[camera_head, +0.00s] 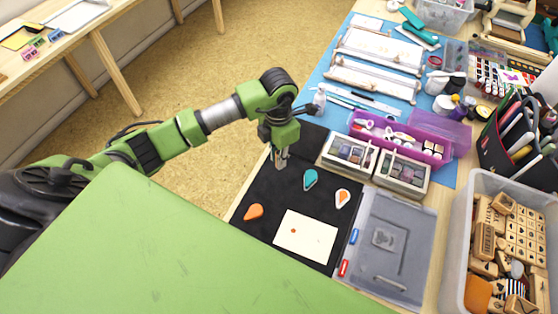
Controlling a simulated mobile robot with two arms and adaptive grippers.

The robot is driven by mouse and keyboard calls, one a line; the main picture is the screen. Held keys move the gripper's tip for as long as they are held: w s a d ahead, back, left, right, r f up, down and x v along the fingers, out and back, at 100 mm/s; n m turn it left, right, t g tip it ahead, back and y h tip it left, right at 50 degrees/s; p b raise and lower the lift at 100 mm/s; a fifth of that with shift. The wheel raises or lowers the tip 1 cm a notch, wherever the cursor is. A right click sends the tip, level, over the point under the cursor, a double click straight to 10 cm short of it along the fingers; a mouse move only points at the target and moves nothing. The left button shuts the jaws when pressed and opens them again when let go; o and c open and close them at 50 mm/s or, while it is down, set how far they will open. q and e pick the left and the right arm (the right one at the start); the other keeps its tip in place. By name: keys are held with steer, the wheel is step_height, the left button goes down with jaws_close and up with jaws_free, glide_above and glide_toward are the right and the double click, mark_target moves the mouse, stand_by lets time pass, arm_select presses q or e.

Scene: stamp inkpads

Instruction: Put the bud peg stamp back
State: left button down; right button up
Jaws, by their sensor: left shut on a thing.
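My left gripper (281,160) reaches in from the left, pointing down over the far left part of the black mat (262,187). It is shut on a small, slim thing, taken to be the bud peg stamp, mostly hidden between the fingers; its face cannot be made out. A white card (306,243) on the mat carries a small orange mark. Drop-shaped inkpads lie around it: an orange one (253,212), a teal one (310,179) and a white-and-orange one (342,198). A clear crate (455,245) at the right holds several wooden stamps (484,240). My right gripper is not in view.
Two boxes with compartments (348,155) (402,174) stand at the mat's far edge, close to the gripper. A grey translucent lid (408,265) lies right of the mat. A purple tray (425,130) and a pen holder (500,150) stand farther back.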

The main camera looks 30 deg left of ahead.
arm_select(q)
steer(key=shift+w+f, duration=0.15)
steer(key=shift+f, duration=0.1)
step_height(320, 180, down, 2)
steer(key=shift+f+p, duration=0.15)
steer(key=shift+p, duration=0.6)
steer(key=shift+w+f, duration=0.1)
steer(key=shift+f, duration=0.35)
steer(key=shift+f, duration=0.15)
steer(key=c, duration=2)
jaws_free()
